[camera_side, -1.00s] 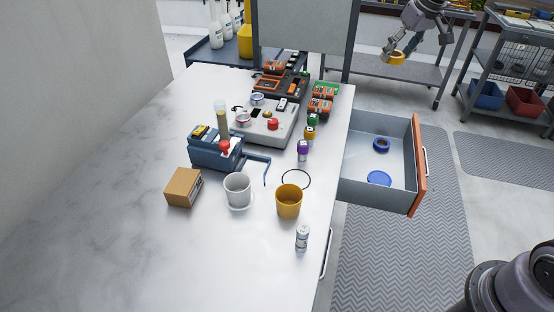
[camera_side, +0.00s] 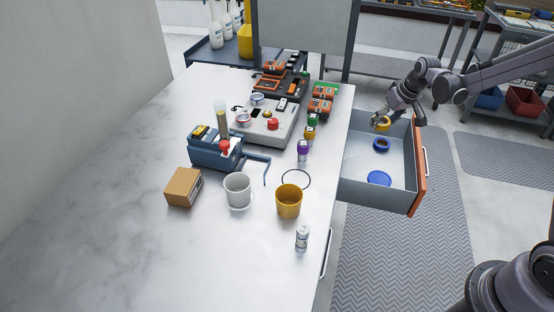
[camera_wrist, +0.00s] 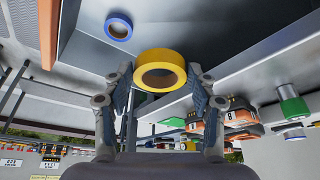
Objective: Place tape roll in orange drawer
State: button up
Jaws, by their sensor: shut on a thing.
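A yellow tape roll (camera_side: 383,124) is held between the fingers of my gripper (camera_side: 381,118), which is shut on it. In the wrist view the yellow roll (camera_wrist: 160,71) sits between the two fingertips. The orange-fronted drawer (camera_side: 420,166) is pulled open at the right side of the table. My gripper and the roll are at the drawer's far end; how high above its floor I cannot tell. A flat blue round thing (camera_side: 379,178) lies nearer.
The white table (camera_side: 130,230) holds a yellow cup (camera_side: 289,201), a white cup (camera_side: 237,189), a cardboard box (camera_side: 183,187), a small can (camera_side: 302,238) and devices. Small coloured bottles (camera_side: 302,151) stand near the table edge beside the drawer. The drawer's near corner is bare.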

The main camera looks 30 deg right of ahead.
aim_at(369, 162)
notch_tip(369, 162, down, 16)
jog(key=shift+f, duration=0.1)
dwell(0.6)
jog(key=o, duration=1.1)
jog(key=shift+f, duration=0.1)
jog(key=s+a+r, duration=0.3)
jog(key=s+r, duration=0.1)
jog(key=r, duration=0.4)
jog(key=s+a+r+t, duration=0.1)
jog(key=s+a+r, duration=0.25)
jog(key=r, duration=0.45)
jog(key=s+a+r, duration=0.3)
jog(key=a+r, duration=0.1)
jog(key=r, duration=0.4)
jog(key=shift+n+t+y, duration=0.3)
jog(key=shift+n+t, duration=0.6)
jog(key=s+a+r, duration=0.1)
jog(key=s+a, duration=0.1)
jog(key=s, duration=0.2)
jog(key=s+a+r, duration=0.1)
jog(key=s+a, duration=0.1)
jog(key=s, duration=0.2)
jog(key=s+a+r, duration=0.1)
jog(key=s+a, duration=0.2)
jog(key=s, duration=0.1)
jog(key=shift+a+r, duration=0.1)
jog(key=shift+r, duration=0.3)
